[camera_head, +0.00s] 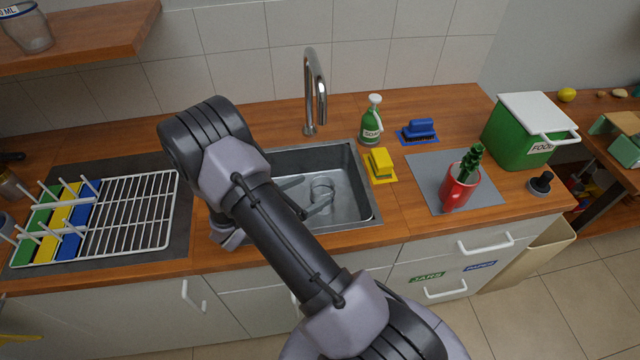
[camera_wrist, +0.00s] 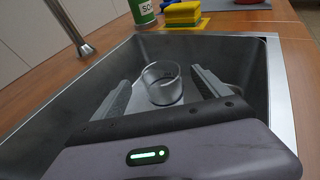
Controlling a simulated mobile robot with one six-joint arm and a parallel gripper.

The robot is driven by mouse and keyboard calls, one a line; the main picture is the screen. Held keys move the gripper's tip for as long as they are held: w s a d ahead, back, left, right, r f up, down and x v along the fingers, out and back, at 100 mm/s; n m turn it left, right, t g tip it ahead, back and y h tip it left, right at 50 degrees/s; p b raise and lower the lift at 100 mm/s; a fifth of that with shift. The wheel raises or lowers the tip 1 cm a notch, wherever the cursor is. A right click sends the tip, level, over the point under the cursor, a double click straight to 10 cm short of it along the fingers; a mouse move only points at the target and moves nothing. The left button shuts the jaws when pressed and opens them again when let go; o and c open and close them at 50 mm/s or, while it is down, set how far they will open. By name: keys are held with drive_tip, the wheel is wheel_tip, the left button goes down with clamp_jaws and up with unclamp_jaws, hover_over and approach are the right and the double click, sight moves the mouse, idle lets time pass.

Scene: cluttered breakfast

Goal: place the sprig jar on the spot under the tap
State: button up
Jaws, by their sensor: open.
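A clear glass jar (camera_head: 322,190) stands upright in the sink, below the tap (camera_head: 316,85). It looks empty, with no sprig visible in it. In the wrist view the jar (camera_wrist: 163,84) sits between the two fingers of my gripper (camera_wrist: 160,78). The fingers are open, with gaps visible on both sides of the jar. In the head view my gripper (camera_head: 316,189) reaches down into the sink, and my arm hides part of the basin's left side.
The metal sink (camera_head: 362,200) has raised walls around my gripper. A dish rack (camera_head: 130,210) is left; a green food bin (camera_head: 515,138) is at right.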

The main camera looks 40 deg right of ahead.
drive_tip(key=p+v, duration=0.1)
drive_tip(key=v, duration=0.6)
drive_tip(key=s+a+r+m+g+y, duration=0.2)
drive_tip(key=s+r+m+y, duration=0.3)
drive_tip(key=r, duration=0.3)
drive_tip(key=s+a+r+m+g+y, duration=0.1)
drive_tip(key=s+a+r+m+y, duration=0.15)
drive_tip(key=s+r+m, duration=0.35)
drive_tip(key=s+a+r+m+t+y, duration=0.3)
drive_tip(key=a+r+m+t+y, duration=0.1)
drive_tip(key=a+r+m, duration=0.2)
drive_tip(key=s+a+r+m+t+y, duration=0.3)
drive_tip(key=a+r+m+t+y, duration=0.1)
drive_tip(key=a+r, duration=0.3)
drive_tip(key=shift+a+m+y, duration=0.55)
drive_tip(key=shift+a+m, duration=0.3)
drive_tip(key=shift+m, duration=0.05)
